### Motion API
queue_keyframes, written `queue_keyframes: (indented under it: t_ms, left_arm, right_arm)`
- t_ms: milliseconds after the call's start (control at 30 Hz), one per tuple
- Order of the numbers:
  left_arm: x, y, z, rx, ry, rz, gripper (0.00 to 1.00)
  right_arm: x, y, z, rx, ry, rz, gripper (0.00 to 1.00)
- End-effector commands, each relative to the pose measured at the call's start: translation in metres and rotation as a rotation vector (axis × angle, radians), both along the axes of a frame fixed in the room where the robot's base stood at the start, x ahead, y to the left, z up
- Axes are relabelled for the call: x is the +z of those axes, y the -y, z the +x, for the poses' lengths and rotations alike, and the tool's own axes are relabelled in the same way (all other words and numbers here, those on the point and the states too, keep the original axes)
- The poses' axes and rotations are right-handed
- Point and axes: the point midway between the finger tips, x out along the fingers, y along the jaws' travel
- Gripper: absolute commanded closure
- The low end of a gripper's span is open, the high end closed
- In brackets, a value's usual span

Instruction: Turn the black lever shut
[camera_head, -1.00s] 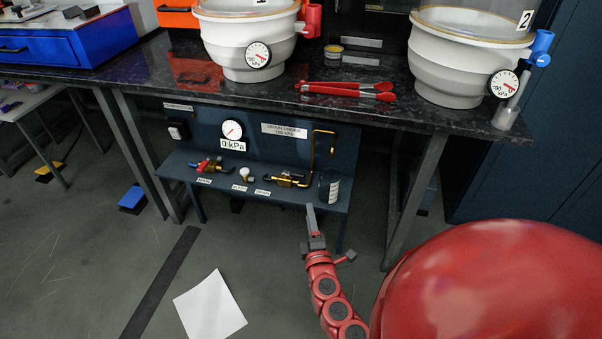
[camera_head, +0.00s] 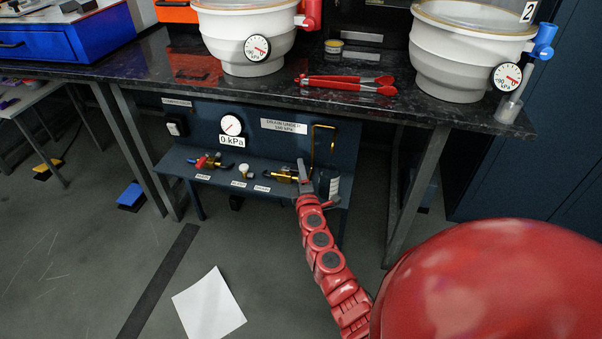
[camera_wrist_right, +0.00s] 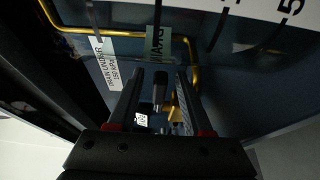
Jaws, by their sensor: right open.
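A brass valve (camera_head: 285,176) with dark parts sits at the right of the low blue shelf. In the right wrist view the right gripper (camera_wrist_right: 157,98) is open. A black bar (camera_wrist_right: 159,90), which looks like the lever, shows between its two fingers, with brass (camera_wrist_right: 174,108) beside it. I cannot tell whether the fingers touch it. My left gripper is not in view.
A round gauge (camera_head: 232,125) is above a "0 kPa" label. A bent brass pipe (camera_head: 334,140) and a striped cylinder (camera_head: 329,184) are close right. The black worktop (camera_head: 350,108) overhangs the shelf.

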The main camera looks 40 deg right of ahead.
Motion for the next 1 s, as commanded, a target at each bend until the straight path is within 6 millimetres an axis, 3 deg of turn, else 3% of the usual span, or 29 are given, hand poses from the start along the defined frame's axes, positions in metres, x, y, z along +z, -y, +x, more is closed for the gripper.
queue_keyframes:
  t_ms: [333, 633, 1000]
  left_arm:
    - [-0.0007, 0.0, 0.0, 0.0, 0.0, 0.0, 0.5]
    - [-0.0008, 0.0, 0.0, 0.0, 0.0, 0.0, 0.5]
    - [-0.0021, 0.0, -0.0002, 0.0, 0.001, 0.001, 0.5]
  right_arm:
    - [-0.0004, 0.0018, 0.0031, 0.0, -0.001, 0.0, 0.5]
    - [-0.0006, 0.0017, 0.0029, 0.0, -0.002, 0.001, 1.0]
    - [-0.0013, 0.0006, 0.0029, -0.008, -0.001, 0.0, 1.0]
